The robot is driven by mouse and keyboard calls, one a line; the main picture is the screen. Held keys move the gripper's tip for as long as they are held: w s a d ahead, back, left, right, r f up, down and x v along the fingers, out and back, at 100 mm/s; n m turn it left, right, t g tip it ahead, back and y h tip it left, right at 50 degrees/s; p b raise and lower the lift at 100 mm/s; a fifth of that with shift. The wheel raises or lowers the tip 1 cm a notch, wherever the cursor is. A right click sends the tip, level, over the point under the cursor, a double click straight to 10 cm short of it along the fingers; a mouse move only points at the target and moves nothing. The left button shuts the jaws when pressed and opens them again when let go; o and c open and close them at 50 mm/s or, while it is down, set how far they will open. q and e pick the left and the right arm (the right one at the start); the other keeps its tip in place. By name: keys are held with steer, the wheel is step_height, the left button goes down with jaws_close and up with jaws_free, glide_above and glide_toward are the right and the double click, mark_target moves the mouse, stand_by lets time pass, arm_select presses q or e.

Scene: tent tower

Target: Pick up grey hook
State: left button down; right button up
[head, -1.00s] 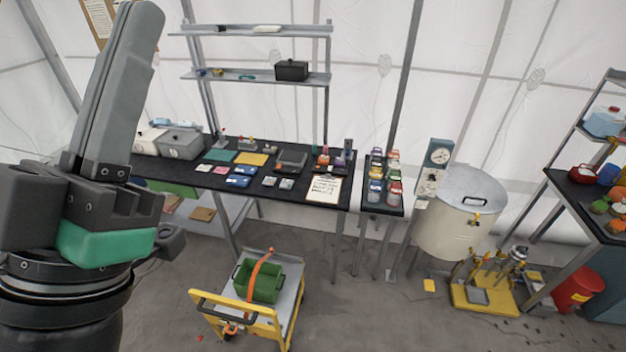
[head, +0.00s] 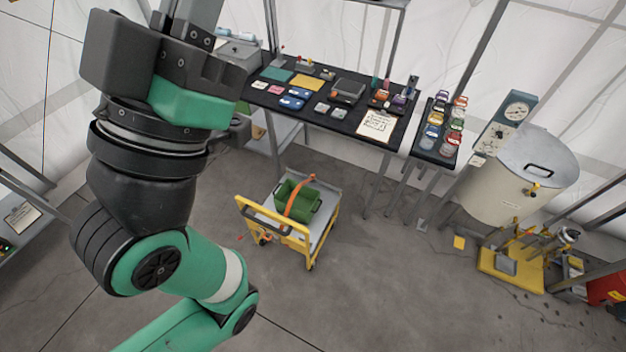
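I cannot make out a grey hook in the head view; small items on the black table are too small to tell apart. My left gripper (head: 192,22) is raised large at the upper left, its fingers running out of the top edge, so whether it is open or shut does not show. It points up and is in front of the table's left end in the picture. My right gripper is not in view.
A black table (head: 335,127) holds mats, boxes and small coloured items. A yellow cart (head: 245,215) carries a green crate (head: 290,203). A cream drum (head: 500,190) stands right.

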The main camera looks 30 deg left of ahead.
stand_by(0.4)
arm_select(q)
steer(key=shift+c, duration=1.3)
jaws_free()
steer(key=shift+f, duration=0.1)
